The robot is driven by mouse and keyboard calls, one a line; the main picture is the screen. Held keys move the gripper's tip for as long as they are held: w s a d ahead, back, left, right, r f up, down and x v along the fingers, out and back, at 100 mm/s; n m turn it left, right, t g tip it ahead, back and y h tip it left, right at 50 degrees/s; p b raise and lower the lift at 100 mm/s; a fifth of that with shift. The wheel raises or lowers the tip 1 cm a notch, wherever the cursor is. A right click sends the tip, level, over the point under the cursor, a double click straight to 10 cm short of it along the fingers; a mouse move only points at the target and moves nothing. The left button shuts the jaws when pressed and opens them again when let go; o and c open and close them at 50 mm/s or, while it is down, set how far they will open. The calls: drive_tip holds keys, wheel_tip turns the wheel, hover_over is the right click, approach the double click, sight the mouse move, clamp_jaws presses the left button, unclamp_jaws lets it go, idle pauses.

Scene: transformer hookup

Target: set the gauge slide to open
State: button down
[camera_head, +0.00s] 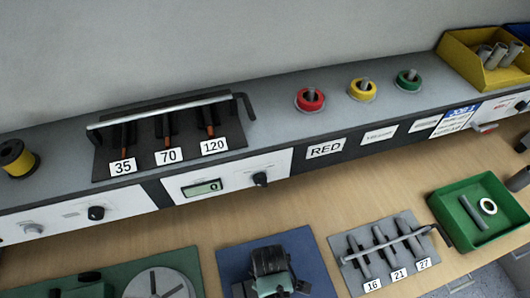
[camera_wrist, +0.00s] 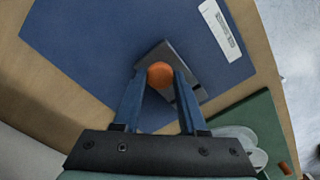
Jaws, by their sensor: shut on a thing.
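My gripper (camera_wrist: 160,76) shows in the wrist view with two blue fingers closed about a round orange piece (camera_wrist: 160,74). The orange piece appears over a small dark grey block (camera_wrist: 181,60) on a blue mat (camera_wrist: 105,45). I cannot tell whether the piece is fixed to the block or apart from it. No part is plainly labelled as the gauge slide, so I cannot say for sure that the orange piece belongs to it.
A green mat (camera_wrist: 262,118) with pale round parts lies close by in the wrist view. A green tray (camera_head: 455,215) is at right. Bare wood (camera_head: 330,190) runs between.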

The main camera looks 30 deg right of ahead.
drive_tip(key=d, duration=0.2)
drive_tip(key=s+d, duration=0.1)
drive_tip(key=d, duration=0.3)
drive_tip(key=shift+s, duration=0.3)
drive_tip(key=shift+c, duration=2.3)
unclamp_jaws()
drive_tip(key=shift+a, duration=0.1)
drive_tip(key=shift+r, duration=0.15)
wheel_tip(320, 180, up, 13)
drive_tip(key=shift+b, duration=0.45)
drive_tip(key=shift+s+f, duration=0.1)
drive_tip(key=shift+f, duration=0.1)
